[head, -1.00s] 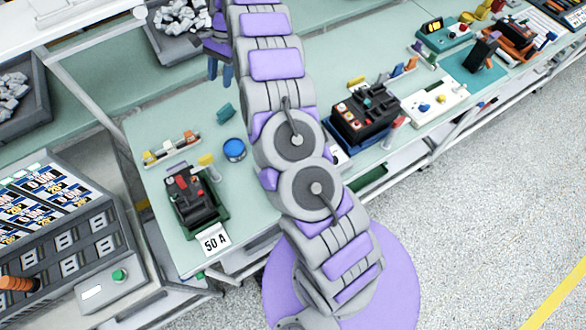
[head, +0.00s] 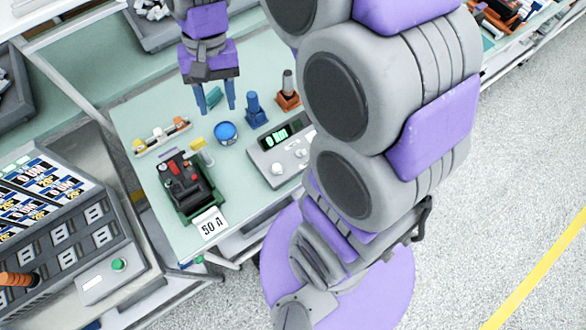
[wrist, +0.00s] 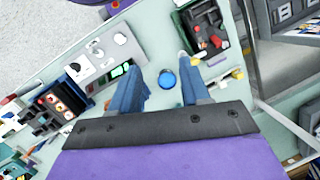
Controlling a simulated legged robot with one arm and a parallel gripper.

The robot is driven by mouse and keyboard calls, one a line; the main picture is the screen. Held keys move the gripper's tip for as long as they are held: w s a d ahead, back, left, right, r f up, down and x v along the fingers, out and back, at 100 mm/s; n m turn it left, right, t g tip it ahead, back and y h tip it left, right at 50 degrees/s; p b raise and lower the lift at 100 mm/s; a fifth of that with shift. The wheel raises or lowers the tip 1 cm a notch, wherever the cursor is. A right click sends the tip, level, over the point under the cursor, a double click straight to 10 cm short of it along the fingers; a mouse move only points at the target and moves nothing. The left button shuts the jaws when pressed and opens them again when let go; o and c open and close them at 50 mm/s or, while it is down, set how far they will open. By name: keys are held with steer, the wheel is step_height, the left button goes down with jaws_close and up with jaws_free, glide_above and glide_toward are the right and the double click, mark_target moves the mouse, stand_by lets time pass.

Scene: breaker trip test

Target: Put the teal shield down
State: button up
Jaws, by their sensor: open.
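My gripper (head: 217,108) is open above the pale green bench top, its two blue fingers pointing down. A small teal piece, which I take to be the shield (head: 214,97), shows between the fingers in the head view. Whether it rests on the bench there is hard to tell. In the wrist view the fingers stand apart with nothing held between them, and the shield cannot be made out there. A round blue cap (head: 225,132) lies on the bench just in front of the fingers; it also shows in the wrist view (wrist: 167,79).
A black breaker (head: 184,182) in a green cradle stands by a "50 A" card (head: 211,225). A grey meter box (head: 277,160) is to the right, with blue and orange stands (head: 253,110) behind it. A rack of small parts (head: 160,137) is at left.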

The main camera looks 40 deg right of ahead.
steer(key=s+d+f+n+h, duration=0.1)
steer(key=s+d, duration=0.1)
steer(key=s, duration=0.8)
steer(key=s+d+f+n+h, duration=0.1)
steer(key=s+d+f+n, duration=0.1)
steer(key=s, duration=0.8)
steer(key=shift+s+d+f+n, duration=0.15)
steer(key=shift+s+f+n, duration=0.05)
steer(key=shift+n, duration=0.1)
steer(key=shift+d, duration=0.2)
